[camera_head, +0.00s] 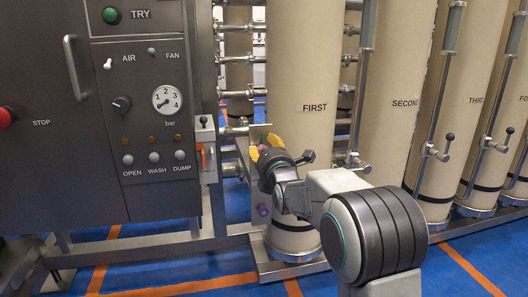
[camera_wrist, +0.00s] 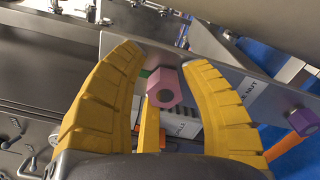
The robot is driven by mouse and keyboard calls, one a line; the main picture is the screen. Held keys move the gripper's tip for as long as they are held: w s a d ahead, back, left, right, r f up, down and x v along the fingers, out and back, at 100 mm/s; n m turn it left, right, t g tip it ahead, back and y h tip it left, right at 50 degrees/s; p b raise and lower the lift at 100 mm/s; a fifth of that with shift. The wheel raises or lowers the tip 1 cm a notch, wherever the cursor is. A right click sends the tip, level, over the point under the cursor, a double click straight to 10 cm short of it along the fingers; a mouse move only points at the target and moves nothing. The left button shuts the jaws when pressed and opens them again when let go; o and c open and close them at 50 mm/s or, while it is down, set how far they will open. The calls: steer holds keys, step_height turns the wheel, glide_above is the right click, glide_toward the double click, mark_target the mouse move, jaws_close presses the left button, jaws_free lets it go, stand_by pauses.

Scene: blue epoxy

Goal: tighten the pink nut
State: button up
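The pink nut (camera_wrist: 165,88) is a hexagonal piece on a grey metal plate (camera_wrist: 229,72) in the wrist view. It shows between the two long yellow fingers of my gripper (camera_wrist: 162,60), which are spread apart with visible gaps on both sides of the nut. A third, shorter yellow finger rises just below the nut. No contact shows, and I cannot tell the depth between them. A bit of green shows behind the nut's left side. In the head view, my gripper (camera_head: 264,145) is in front of the column marked FIRST, and I cannot make out the pink nut there.
A purple nut (camera_wrist: 303,121) sits on the same plate to the right. The dark control panel (camera_head: 150,100) with gauge and knobs stands left of my arm. The beige FIRST column (camera_head: 315,80) is close beside my gripper. Pipes and valve handles surround the columns.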

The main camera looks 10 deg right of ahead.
steer(key=shift+o, duration=1.3)
steer(key=shift+f, duration=0.1)
steer(key=shift+a, duration=0.1)
steer(key=shift+f, duration=0.1)
steer(key=shift+s, duration=0.2)
steer(key=s, duration=1.1)
steer(key=shift+s, duration=0.3)
